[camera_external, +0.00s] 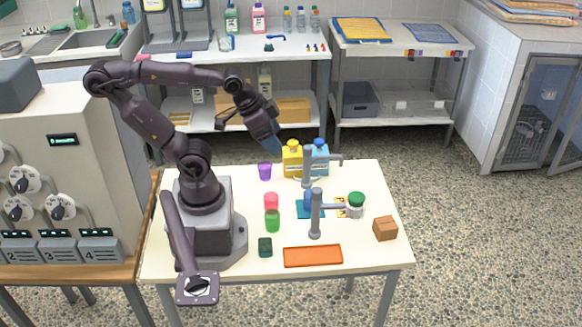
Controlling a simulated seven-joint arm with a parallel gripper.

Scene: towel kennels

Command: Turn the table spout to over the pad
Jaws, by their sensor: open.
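Two grey table spouts stand on the white table. The nearer spout (316,216) is an upright post with a side arm pointing right, its end close to a green-lidded jar (356,205). An orange flat piece (313,256) lies at the front of the table; a teal flat piece (303,209) lies between the spouts. I cannot tell for sure which is the pad. My gripper (268,142) is open and empty, raised above the table's back edge, apart from both spouts.
A purple cup (265,171), a pink cup (271,201), a green cup (272,221) and a dark green block (265,247) stand left of the spouts. A brown box (385,228) is at right. The yellow bottle (292,160) and blue bottle (320,160) stand behind.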

